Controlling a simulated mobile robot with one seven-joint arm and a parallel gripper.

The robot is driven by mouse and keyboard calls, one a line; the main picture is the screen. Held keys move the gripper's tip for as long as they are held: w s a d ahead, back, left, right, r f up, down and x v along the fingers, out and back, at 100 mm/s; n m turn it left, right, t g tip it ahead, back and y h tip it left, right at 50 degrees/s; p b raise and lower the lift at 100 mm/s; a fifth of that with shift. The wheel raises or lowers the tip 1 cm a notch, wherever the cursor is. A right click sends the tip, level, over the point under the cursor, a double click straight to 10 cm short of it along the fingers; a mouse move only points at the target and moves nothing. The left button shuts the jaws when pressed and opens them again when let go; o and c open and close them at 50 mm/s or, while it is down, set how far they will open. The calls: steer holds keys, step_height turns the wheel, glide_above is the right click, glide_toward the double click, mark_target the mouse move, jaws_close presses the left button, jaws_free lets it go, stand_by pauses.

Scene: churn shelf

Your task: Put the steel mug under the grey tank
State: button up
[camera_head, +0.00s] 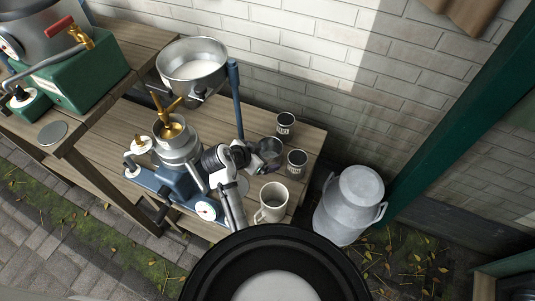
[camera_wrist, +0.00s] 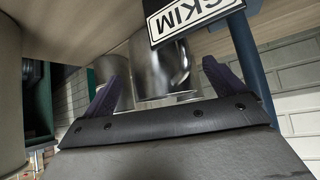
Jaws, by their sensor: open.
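The shiny steel mug (camera_wrist: 158,68) shows in the wrist view between the two dark fingers of my gripper (camera_wrist: 163,88), which is open. Whether either finger touches the mug I cannot tell. In the head view my gripper (camera_head: 266,153) is over the right part of the wooden bench and largely hides the mug. The grey tank (camera_head: 38,28) stands at the upper left on a green base, with a brass tap and red handle on its right side.
A cream mug (camera_head: 271,202) is at the bench's front. A milk churn (camera_head: 349,205) is right.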

mark_target(272, 148)
steer(key=shift+x, duration=1.4)
steer(key=c, duration=1.1)
steer(key=shift+c, duration=0.6)
steer(key=shift+r, duration=0.15)
